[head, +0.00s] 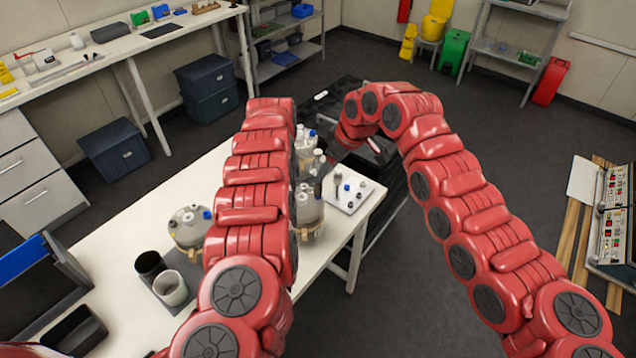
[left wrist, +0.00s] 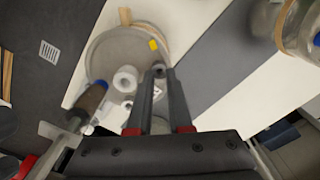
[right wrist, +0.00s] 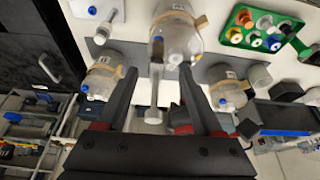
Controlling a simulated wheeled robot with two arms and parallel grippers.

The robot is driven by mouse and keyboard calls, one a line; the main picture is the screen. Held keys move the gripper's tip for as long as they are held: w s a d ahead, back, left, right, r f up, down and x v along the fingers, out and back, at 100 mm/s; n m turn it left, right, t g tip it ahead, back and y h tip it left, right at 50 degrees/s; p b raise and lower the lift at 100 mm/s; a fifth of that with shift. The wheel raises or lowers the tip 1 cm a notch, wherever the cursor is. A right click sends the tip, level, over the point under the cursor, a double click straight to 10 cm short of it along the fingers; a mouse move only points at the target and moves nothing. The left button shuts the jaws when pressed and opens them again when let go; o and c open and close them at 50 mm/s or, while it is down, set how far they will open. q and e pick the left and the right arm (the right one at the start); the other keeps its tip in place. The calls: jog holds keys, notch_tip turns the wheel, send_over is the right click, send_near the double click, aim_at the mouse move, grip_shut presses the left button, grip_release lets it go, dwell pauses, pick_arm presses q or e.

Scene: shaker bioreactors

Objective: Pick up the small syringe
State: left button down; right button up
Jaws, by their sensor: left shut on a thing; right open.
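A pale syringe-like piece (right wrist: 154,95) with a wide flange shows between my right fingers in the right wrist view, in front of a clear vessel (right wrist: 177,40). I cannot tell whether it is the small syringe or joined to the vessel. My right gripper (right wrist: 158,78) is open around its line of sight, with no clear contact; in the head view it is a dark shape (head: 333,160) by the vessels. My left gripper (left wrist: 158,72) is shut on a small grey round piece over a vessel lid (left wrist: 125,50). My left arm hides it in the head view.
A white tray (head: 358,203) with small caps and a grey cylinder lies at the table's right end. Another vessel (head: 189,228) and two cups (head: 172,288) stand left of my left arm. A green rack (right wrist: 238,14) shows in the right wrist view.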

jog(key=shift+w+x, duration=0.15)
jog(key=shift+x, duration=1.25)
jog(key=shift+w+x, duration=0.2)
jog(key=shift+x, duration=1.15)
jog(key=shift+r, duration=0.1)
grip_shut()
